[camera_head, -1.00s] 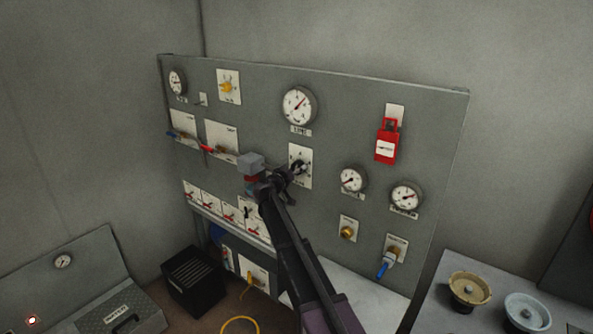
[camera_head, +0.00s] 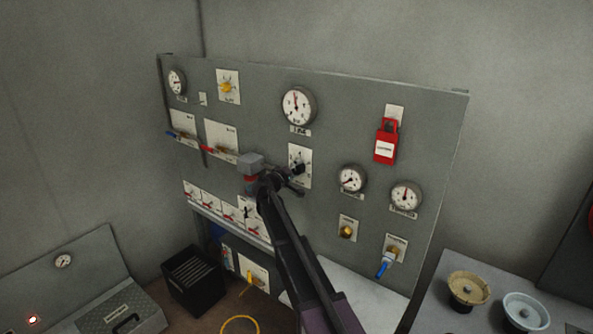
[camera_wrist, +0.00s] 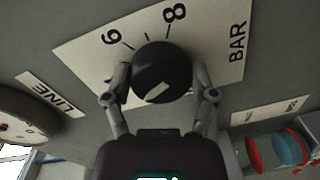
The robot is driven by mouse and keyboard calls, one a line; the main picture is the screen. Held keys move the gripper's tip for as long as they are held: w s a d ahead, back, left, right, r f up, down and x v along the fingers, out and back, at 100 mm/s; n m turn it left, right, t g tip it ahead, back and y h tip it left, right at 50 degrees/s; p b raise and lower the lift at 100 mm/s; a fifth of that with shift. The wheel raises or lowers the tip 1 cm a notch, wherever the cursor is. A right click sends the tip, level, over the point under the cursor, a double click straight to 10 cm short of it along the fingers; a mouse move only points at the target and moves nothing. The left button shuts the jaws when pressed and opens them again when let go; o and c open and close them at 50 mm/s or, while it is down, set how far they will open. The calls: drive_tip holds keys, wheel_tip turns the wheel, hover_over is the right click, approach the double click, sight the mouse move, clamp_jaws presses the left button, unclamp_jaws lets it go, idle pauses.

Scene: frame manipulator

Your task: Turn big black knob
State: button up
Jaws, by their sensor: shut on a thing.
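The big black knob (camera_wrist: 160,72) sits on a white plate marked with numbers and "BAR" in the wrist view. A light pointer mark shows on its lower part. In the head view the knob (camera_head: 298,168) is small and partly hidden by my gripper. My gripper (camera_wrist: 160,90) has one finger on each side of the knob and is shut on it.
The large round gauge (camera_head: 297,105) is above the knob plate. A red lockout tag (camera_head: 386,142) hangs to the right. Two smaller gauges (camera_head: 351,179) (camera_head: 406,196), a brass knob (camera_head: 347,231) and a blue-handled valve (camera_head: 384,267) are lower right.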

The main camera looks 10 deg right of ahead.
drive_tip(key=shift+w, duration=0.1)
idle(0.4)
drive_tip(key=o, duration=1)
drive_tip(key=shift+o, duration=0.2)
drive_tip(key=shift+m, duration=0.3)
